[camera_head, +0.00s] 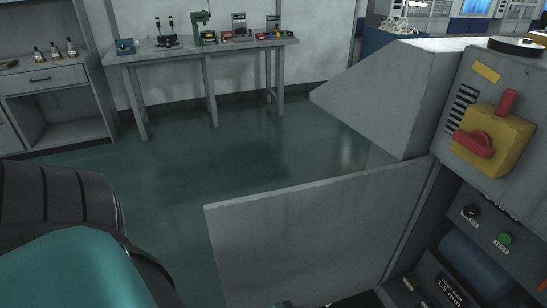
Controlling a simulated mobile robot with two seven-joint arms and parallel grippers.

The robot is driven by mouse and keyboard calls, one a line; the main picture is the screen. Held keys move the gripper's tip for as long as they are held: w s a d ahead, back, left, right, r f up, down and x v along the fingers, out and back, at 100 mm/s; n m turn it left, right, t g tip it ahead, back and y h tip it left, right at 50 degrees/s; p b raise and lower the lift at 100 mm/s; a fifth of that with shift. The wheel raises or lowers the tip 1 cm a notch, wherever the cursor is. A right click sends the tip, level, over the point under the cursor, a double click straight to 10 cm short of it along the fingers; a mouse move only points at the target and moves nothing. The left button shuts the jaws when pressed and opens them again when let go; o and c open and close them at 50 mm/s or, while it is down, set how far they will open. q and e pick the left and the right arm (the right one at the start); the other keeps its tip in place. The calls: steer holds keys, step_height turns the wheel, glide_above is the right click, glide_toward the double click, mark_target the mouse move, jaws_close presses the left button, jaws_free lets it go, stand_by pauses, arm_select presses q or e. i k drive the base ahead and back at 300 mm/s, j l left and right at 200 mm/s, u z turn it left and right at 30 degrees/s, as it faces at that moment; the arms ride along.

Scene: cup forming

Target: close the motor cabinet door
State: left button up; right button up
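The motor cabinet door (320,235) is a flat grey panel at the lower middle. It stands open, swung out to the left from its right-hand edge beside the cabinet (418,235). In the cabinet's open lower part I see a blue cylindrical motor (475,262), partly hidden. A large dark and teal arm part of mine fills the lower left. A small teal and dark piece shows at the bottom edge by the door; I cannot tell what it is. Neither gripper's fingers show.
A yellow box with a red switch (490,140) is on the machine's upper face. A workbench (200,50) and shelf unit (50,95) stand against the back wall. The green floor (190,165) between is clear.

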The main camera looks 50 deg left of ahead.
mark_target(323, 242)
steer(key=k+j+u, duration=0.15)
steer(key=j+u, duration=0.25)
steer(key=k+j+u, duration=0.1)
steer(key=u, duration=0.35)
steer(key=j+z, duration=0.25)
steer(key=j, duration=0.25)
steer(key=j+z, duration=0.25)
steer(key=j, duration=0.2)
steer(key=j+z, duration=0.7)
steer(key=j, duration=0.15)
steer(key=j+z, duration=0.65)
steer(key=j, duration=0.2)
steer(key=j+z, duration=0.5)
steer(key=j, duration=0.35)
steer(key=j+z, duration=0.35)
steer(key=j, duration=0.5)
steer(key=k+j+z, duration=0.1)
steer(key=j+z, duration=0.3)
steer(key=j, duration=0.4)
